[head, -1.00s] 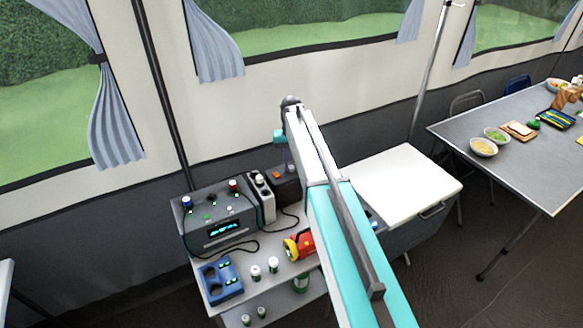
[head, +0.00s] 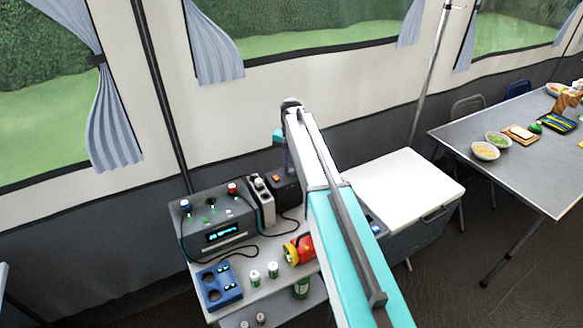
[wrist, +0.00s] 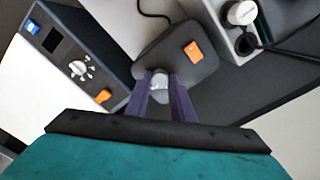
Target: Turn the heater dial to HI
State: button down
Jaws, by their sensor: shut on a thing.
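A small dark grey box with an orange switch (wrist: 194,49), which I take for the heater, stands at the back right of the low shelf; it also shows in the head view (head: 279,188). Its pale round dial (wrist: 159,82) is at the box's near edge in the wrist view. My gripper (wrist: 161,90) has its two purple fingers closed on either side of this dial. The fingers cover part of the dial, and its pointer and any HI mark cannot be read. In the head view my arm hides most of the gripper.
A grey power station (head: 215,220) and a pale socket unit (head: 263,201) stand left of the box, with black cables. A dark panel with a white knob (wrist: 80,68) lies left in the wrist view. A flashlight (head: 298,250), jars and a white-lidded cooler (head: 403,185) are near.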

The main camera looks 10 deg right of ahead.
aim_at(291, 170)
jog(key=c, duration=1.5)
grip_release()
notch_tip(291, 170, up, 14)
jog(key=b, duration=0.3)
jog(key=shift+f+b, duration=0.1)
jog(key=shift+b, duration=0.3)
